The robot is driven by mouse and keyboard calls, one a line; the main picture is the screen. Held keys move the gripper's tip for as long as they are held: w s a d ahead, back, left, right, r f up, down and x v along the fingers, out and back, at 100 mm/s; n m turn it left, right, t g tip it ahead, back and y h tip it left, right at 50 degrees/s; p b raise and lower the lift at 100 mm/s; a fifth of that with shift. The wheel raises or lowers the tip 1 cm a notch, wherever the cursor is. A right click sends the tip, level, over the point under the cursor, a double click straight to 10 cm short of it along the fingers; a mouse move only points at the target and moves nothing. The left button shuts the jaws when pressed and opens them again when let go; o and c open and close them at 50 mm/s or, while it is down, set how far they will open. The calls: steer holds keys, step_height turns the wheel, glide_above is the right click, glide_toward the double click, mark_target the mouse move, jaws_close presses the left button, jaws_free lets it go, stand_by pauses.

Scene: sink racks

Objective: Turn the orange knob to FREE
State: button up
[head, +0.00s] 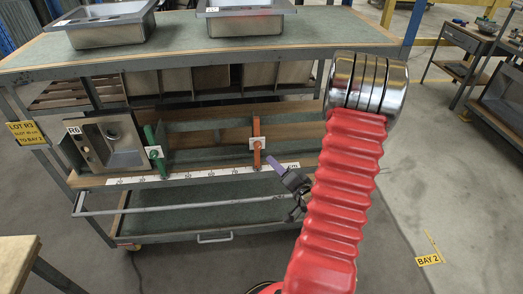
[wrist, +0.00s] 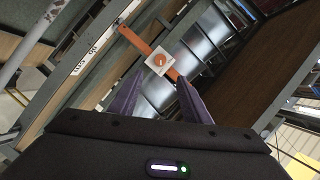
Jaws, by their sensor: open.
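The orange knob (wrist: 159,61) sits on a white square plate on an orange bar (wrist: 132,38) in the wrist view. In the head view my gripper (head: 270,162) is just right of the orange bar.
A white numbered scale (head: 200,172) runs along the shelf edge. A front rail (head: 150,211) lies below. Two sinks rest on the top shelf.

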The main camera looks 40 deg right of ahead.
mark_target(259, 148)
steer(key=x, duration=1.3)
steer(key=shift+w+d+f, duration=0.1)
steer(key=shift+w, duration=0.15)
steer(key=shift+c, duration=0.4)
steer(key=c, duration=0.9)
steer(key=shift+d, duration=0.15)
steer(key=shift+c, duration=0.3)
